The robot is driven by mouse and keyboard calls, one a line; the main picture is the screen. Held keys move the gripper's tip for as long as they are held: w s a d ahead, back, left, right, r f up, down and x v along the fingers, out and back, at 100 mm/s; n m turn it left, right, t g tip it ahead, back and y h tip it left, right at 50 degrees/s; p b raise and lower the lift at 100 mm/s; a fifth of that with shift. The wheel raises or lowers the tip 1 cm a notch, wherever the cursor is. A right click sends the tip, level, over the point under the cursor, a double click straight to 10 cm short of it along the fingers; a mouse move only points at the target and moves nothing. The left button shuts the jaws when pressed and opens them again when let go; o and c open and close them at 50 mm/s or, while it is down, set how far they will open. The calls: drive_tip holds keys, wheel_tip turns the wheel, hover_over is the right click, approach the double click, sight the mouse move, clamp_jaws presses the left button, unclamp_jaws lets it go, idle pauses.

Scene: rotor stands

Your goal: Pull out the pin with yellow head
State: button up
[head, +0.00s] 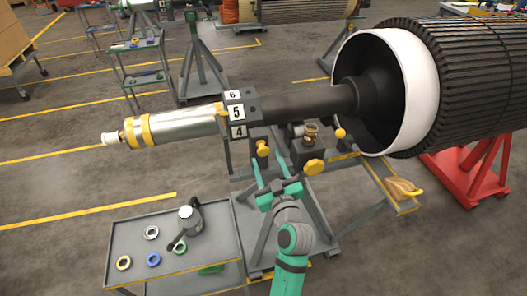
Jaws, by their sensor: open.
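Several yellow-headed parts show on the rotor stand; I cannot tell for certain which is the pin. One yellow head (262,148) is under the number block, a larger yellow knob (314,167) is on a dark block to its right, and a small yellow knob (340,133) is farther right. My teal gripper (270,167) is open, its fingers pointing away from me toward the stand. In the picture it lies just below the first yellow head and left of the larger knob. Nothing shows between its fingers; their distance from the head is unclear.
The rotor shaft (305,104) runs above the stand into a large ribbed rotor (470,85). A number block (236,112) shows 6, 5 and 4. A grey cart (125,240) with rings stands at lower left. A tan-and-yellow item (402,189) lies at right.

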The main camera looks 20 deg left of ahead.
sight(264, 153)
drive_tip(key=shift+x, duration=2.4)
